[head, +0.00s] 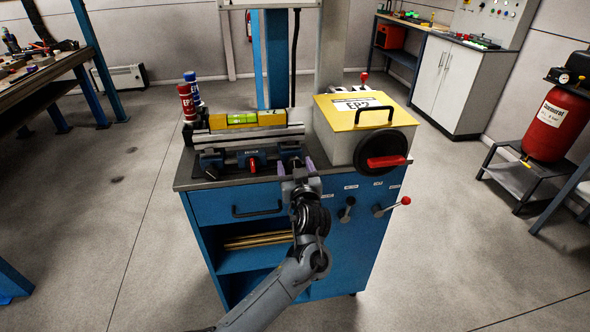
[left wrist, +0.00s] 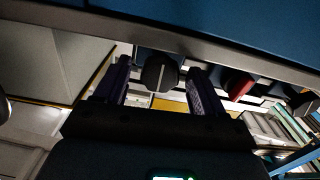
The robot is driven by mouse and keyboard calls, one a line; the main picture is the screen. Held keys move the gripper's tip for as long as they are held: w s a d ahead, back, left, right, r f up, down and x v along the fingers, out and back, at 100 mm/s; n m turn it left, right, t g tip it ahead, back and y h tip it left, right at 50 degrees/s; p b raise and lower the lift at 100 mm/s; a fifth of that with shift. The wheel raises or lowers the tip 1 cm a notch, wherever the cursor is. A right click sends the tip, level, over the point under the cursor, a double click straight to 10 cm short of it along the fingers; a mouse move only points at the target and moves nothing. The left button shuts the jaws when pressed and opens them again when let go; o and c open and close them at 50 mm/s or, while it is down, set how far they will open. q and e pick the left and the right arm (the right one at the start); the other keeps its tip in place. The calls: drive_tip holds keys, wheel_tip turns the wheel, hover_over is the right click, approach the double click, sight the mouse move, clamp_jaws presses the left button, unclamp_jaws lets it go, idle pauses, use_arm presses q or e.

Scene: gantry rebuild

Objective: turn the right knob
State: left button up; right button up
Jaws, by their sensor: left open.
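The right knob is black with a pale line across its face. It shows in the left wrist view (left wrist: 153,76) between my two fingers. My left gripper (head: 296,168) is open, with one purple-grey finger on each side of this knob; in the left wrist view the gripper (left wrist: 158,85) shows gaps on both sides. I cannot tell whether a finger touches it. In the head view my gripper largely hides the knob at the front right of the blue-and-grey fixture. A red knob (head: 252,165) is in the fixture's middle, and a dark knob (head: 210,168) at its left.
The fixture sits on a blue cabinet (head: 225,210). A yellow-topped box (head: 340,135) with a black handwheel (head: 375,150) stands close to the right of my gripper. A yellow level (head: 245,118) lies on the fixture. Two levers stick out below. The floor in front is clear.

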use_arm(q)
drive_tip(key=shift+c, duration=0.3)
drive_tip(key=c, duration=1)
drive_tip(key=shift+r+p, duration=0.15)
drive_tip(key=shift+p, duration=0.3)
drive_tip(key=m+p, duration=0.3)
drive_tip(key=shift+m+p, duration=0.4)
drive_tip(key=shift+m, duration=0.2)
drive_tip(key=shift+f, duration=0.2)
drive_tip(key=o, duration=1.1)
drive_tip(key=shift+c, duration=0.2)
drive_tip(key=shift+s, duration=0.1)
